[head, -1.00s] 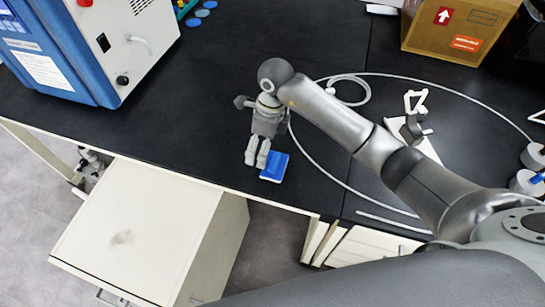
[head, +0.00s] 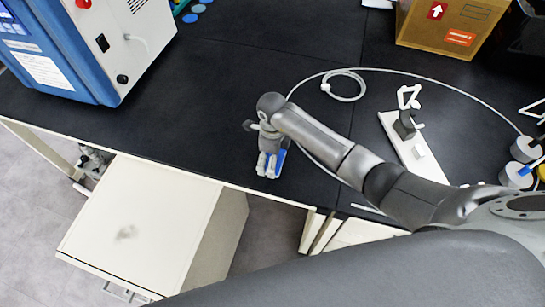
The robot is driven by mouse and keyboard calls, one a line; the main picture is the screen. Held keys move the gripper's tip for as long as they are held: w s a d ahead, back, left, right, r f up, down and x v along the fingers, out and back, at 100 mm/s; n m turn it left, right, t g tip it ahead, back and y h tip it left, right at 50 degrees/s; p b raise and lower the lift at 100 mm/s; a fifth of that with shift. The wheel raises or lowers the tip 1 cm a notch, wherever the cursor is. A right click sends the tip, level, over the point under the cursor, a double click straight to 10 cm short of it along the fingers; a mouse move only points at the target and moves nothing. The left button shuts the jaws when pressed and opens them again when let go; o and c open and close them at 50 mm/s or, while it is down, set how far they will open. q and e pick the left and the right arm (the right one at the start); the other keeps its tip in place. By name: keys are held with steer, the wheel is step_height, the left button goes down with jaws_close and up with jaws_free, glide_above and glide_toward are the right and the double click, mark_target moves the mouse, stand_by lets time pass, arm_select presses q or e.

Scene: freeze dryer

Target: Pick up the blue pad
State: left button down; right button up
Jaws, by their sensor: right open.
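The blue pad (head: 281,160) lies on the black bench top near its front edge. My right gripper (head: 268,172) is open, pointing down over the pad, and covers most of it. Only the pad's right side and a small part near the fingertips show. I cannot tell whether the fingers touch it. My left gripper is not in view.
A blue and white machine (head: 90,40) stands at the back left. A cardboard box (head: 452,28) is at the back right. A pale tube (head: 440,85) loops across the bench (head: 225,95). A white stand (head: 402,142) is right of my arm.

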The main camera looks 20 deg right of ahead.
steer(key=shift+f, duration=0.25)
